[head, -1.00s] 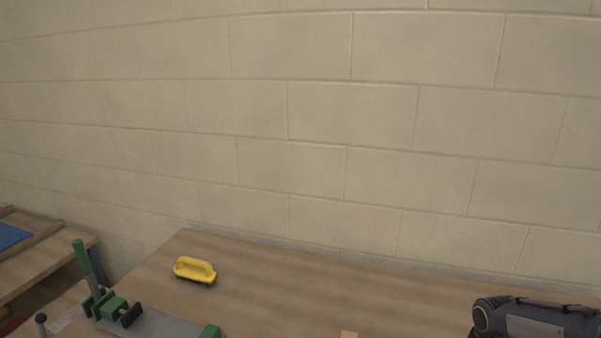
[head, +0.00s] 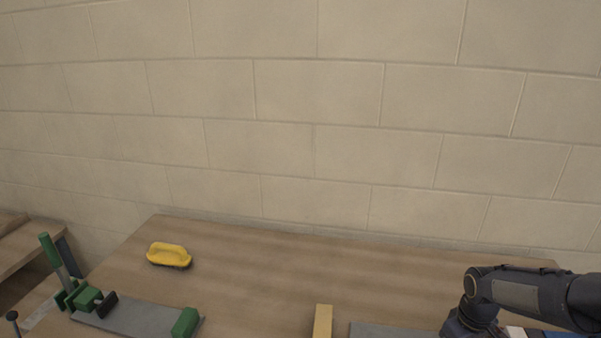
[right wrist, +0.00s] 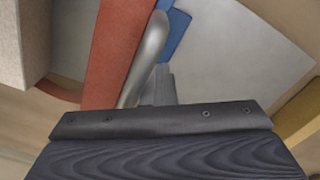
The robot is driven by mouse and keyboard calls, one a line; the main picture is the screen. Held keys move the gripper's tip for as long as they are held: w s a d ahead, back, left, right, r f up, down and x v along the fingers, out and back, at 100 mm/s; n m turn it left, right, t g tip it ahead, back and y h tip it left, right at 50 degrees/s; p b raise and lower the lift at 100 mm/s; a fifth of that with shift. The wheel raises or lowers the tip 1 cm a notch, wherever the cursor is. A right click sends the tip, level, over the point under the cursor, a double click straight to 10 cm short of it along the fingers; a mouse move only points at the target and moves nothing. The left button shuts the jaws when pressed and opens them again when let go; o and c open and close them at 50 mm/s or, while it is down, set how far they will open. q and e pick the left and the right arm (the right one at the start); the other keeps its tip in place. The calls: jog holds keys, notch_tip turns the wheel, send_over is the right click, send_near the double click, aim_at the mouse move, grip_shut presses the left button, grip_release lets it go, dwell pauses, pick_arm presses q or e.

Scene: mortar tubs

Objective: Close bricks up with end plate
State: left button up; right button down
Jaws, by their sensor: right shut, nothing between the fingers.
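Part of a row of bricks shows at the bottom right edge of the head view, with a white brick (head: 516,332) beside my right arm and a bluish one near it. In the right wrist view a red brick (right wrist: 117,45), a blue piece (right wrist: 176,36) and a pale block (right wrist: 45,40) lie beyond my right gripper (right wrist: 160,100). That gripper is shut and empty, close above them. A grey plate (head: 385,331) lies left of the arm. A yellow block (head: 322,322) stands at its left. I cannot tell which piece is the end plate. My left gripper is out of view.
A yellow-handled brush (head: 169,255) lies on the wooden table (head: 260,270). A green clamp (head: 80,297) and a green block (head: 186,322) sit on another grey plate (head: 140,314) at left. The middle back of the table is clear, up to the block wall.

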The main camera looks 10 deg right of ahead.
jog(key=shift+s+d+p, duration=0.3)
jog(key=shift+s+d, duration=0.05)
jog(key=shift+d, duration=0.75)
jog(key=shift+s+d+p, duration=0.25)
jog(key=shift+s+d, duration=0.15)
jog(key=shift+d, duration=0.75)
jog(key=shift+s+d+p, duration=0.3)
jog(key=shift+s+d, duration=0.05)
jog(key=shift+d, duration=0.75)
notch_tip(320, 180, up, 10)
jog(key=a+p, duration=0.2)
jog(key=p, duration=0.5)
jog(key=shift+w+a, duration=0.3)
jog(key=shift+w, duration=0.15)
jog(key=s+a+r+m+t+y, duration=0.1)
jog(key=s+a+r+t, duration=0.1)
jog(key=s+a+r, duration=0.2)
jog(key=s+a+r+m+t+y, duration=0.1)
jog(key=s+a+r, duration=0.3)
jog(key=a, duration=0.7)
jog(key=s+a+r+m+t+y, duration=0.1)
jog(key=s+a+r+m+t, duration=0.1)
jog(key=s+a+r, duration=0.2)
jog(key=s+a, duration=0.2)
jog(key=a, duration=0.2)
jog(key=shift+t+y, duration=0.3)
jog(key=shift+y, duration=0.1)
jog(key=shift+s+r, duration=0.1)
jog(key=shift+s, duration=0.05)
